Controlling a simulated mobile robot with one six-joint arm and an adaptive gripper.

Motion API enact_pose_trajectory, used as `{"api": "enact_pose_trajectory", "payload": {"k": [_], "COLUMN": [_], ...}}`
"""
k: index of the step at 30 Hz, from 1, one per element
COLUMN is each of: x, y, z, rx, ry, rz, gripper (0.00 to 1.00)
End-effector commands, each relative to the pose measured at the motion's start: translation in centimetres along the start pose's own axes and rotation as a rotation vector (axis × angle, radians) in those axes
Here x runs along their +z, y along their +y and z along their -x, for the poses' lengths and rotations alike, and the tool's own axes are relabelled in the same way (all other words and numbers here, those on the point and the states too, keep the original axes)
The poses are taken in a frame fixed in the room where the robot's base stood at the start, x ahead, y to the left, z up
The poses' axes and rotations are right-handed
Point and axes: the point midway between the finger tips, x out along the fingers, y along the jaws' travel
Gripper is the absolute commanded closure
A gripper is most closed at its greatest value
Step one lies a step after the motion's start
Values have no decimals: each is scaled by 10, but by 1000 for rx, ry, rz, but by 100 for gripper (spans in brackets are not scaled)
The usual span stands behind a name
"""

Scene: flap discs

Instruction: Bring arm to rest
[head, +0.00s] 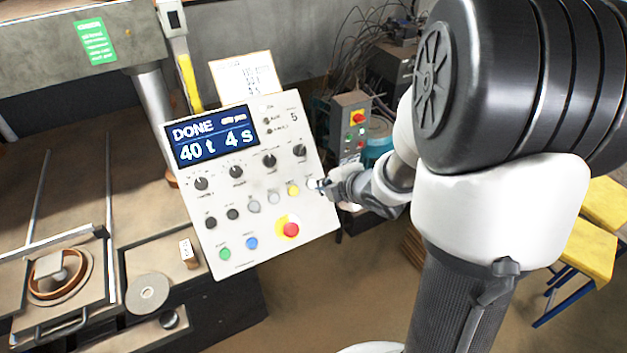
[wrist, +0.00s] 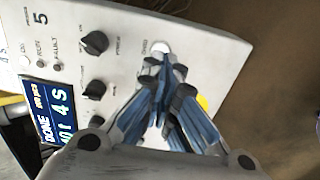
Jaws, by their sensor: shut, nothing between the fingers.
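My gripper (head: 318,184) is at the right edge of the control panel (head: 262,230), close to a pale round button near the yellow button (head: 293,190). In the wrist view its fingers (wrist: 163,62) are together, with nothing between them, and their tips overlap the white button (wrist: 160,47) in the picture. I cannot tell whether they touch it. The panel's display (head: 211,137) reads DONE, 40 t, 4 s. My arm reaches in from the right side of the head view.
A red stop button (head: 290,229) sits low on the panel. A press bed with a ring-shaped fixture (head: 60,272) and a grey disc (head: 147,293) is at the left. A grey switch box (head: 350,125) stands behind the gripper. Yellow stools (head: 588,248) stand at the right.

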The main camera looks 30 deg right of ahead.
Motion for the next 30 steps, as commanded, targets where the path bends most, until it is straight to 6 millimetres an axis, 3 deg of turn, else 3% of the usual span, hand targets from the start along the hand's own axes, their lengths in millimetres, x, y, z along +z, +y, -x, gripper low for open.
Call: {"api": "enact_pose_trajectory", "payload": {"k": [5,22,26,30], "x": [0,0,3,-2], "y": [0,1,2,-9], "z": [10,11,19,46], "rx": [-1,-1,-14,-28], "ry": [0,-15,-104,-251], "rz": [0,-15,-129,-420], "gripper": [100,100,100,100]}}
